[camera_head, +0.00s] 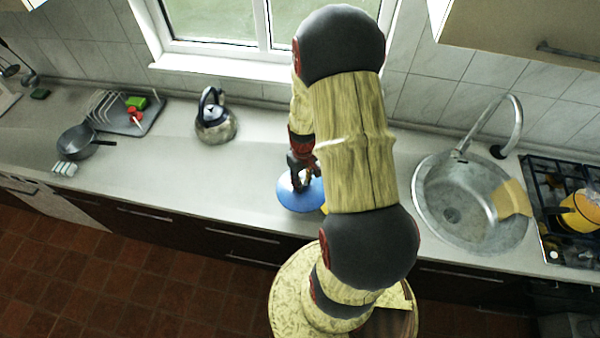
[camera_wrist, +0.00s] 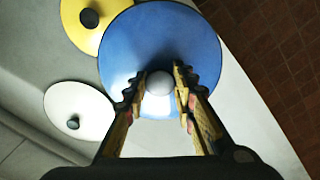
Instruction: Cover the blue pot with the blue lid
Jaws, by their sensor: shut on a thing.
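The blue lid (camera_head: 291,200) is over the counter near the middle of the head view, partly behind my arm. It also shows in the wrist view (camera_wrist: 160,40) as a large blue disc with a pale round knob (camera_wrist: 160,83). My gripper (camera_head: 302,180) is shut on that knob, with one finger on each side in the wrist view (camera_wrist: 159,80). I cannot tell whether the lid touches the counter or is slightly raised. I see no blue pot in either view.
A yellow lid (camera_wrist: 72,22) with a dark knob is partly covered by the blue lid; a white lid (camera_wrist: 85,103) lies nearby. The sink (camera_head: 450,213) and stove with a yellow pot (camera_head: 580,213) are right. A kettle (camera_head: 215,125) and pan (camera_head: 76,141) stand left.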

